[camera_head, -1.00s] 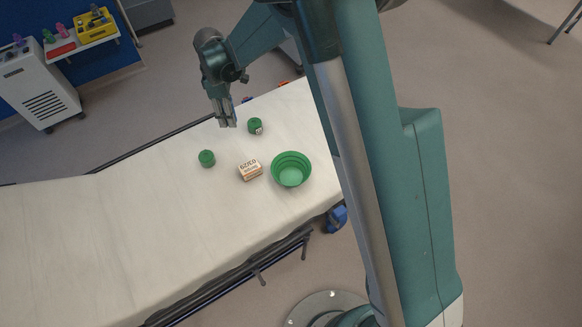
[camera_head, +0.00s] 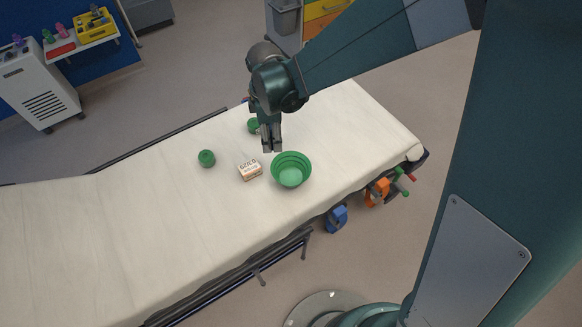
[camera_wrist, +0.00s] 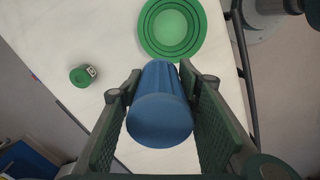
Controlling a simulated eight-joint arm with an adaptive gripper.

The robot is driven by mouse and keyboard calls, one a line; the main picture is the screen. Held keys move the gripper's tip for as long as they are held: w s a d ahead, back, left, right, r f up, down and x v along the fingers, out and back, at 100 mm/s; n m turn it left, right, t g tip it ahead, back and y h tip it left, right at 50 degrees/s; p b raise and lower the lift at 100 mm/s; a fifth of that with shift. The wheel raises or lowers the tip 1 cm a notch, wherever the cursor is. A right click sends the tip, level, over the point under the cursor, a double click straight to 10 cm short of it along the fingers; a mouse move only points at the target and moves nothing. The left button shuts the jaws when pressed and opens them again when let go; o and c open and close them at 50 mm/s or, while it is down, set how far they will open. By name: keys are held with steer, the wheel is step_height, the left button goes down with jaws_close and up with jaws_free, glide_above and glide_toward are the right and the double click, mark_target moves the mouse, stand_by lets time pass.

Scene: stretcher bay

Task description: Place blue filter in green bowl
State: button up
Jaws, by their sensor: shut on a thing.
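My gripper (camera_head: 272,146) is above the stretcher, just up and left of the green bowl in the head view. In the wrist view the gripper (camera_wrist: 160,118) is shut on the blue filter (camera_wrist: 160,108), a blue cylinder held between the two finger pads. The filter cannot be made out in the head view. The green bowl (camera_head: 291,170) stands upright on the white sheet. The bowl looks empty.
A small labelled box (camera_head: 250,170) lies left of the bowl. A green cylinder (camera_head: 206,158) stands farther left. Another green cylinder (camera_head: 253,126) is partly hidden behind my gripper. The stretcher's left side (camera_head: 80,230) is clear.

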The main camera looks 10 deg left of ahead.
steer(key=s+d, duration=0.4)
steer(key=d, duration=0.2)
steer(key=shift+s+d+r, duration=0.2)
steer(key=shift+s, duration=0.2)
steer(key=shift+f, duration=0.1)
step_height(320, 180, down, 6)
steer(key=b, duration=0.1)
stand_by(0.5)
steer(key=shift+f+b, duration=0.7)
steer(key=shift+f, duration=1.2)
steer(key=shift+f+b, duration=0.6)
steer(key=o, duration=1)
steer(key=shift+c, duration=0.2)
